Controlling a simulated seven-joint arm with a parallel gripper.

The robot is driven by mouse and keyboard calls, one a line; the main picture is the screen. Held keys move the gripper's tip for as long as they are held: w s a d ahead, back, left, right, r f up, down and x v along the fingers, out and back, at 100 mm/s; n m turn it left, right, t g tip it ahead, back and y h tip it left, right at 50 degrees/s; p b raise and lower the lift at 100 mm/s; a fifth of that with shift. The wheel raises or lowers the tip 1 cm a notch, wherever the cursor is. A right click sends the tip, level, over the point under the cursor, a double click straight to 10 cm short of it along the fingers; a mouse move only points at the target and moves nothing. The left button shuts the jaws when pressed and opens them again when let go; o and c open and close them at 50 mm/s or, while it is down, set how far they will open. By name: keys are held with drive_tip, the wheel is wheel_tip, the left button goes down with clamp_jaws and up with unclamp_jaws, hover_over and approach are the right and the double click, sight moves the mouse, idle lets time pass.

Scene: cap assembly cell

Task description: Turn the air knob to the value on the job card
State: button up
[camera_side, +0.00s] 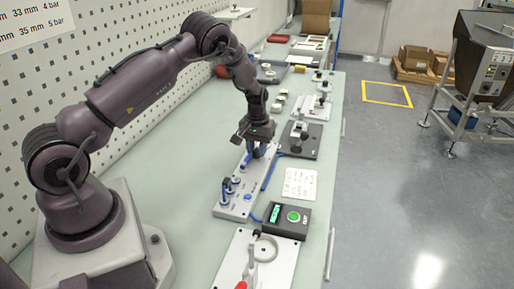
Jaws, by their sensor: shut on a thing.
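My gripper (256,150) points down over the far end of a long light-grey panel (228,210) on the bench. It is shut on a blue part there, which I take to be the air knob; the fingers hide most of it and its setting cannot be read. Several other blue fittings (235,182) stand on the near part of the panel. A white card (300,183) with small dark marks, possibly the job card, lies to the right; its text is too small to read. A wall sign (35,22) at top left partly shows "33 mm 4 bar" and "35 mm 5 bar".
A black box (287,221) with a green display and green button sits near the panel, a blue tube (271,172) beside the panel. A white plate (275,265) with a ring and red-tipped clamp is nearest. A dark plate (299,140) with a fixture stands right of my gripper.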

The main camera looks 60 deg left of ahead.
sight(256, 149)
idle(0.3)
drive_tip(key=o, duration=0.9)
drive_tip(key=shift+o, duration=0.2)
drive_tip(key=shift+r, duration=0.1)
wheel_tip(256, 149, up, 13)
drive_tip(key=shift+a, duration=0.1)
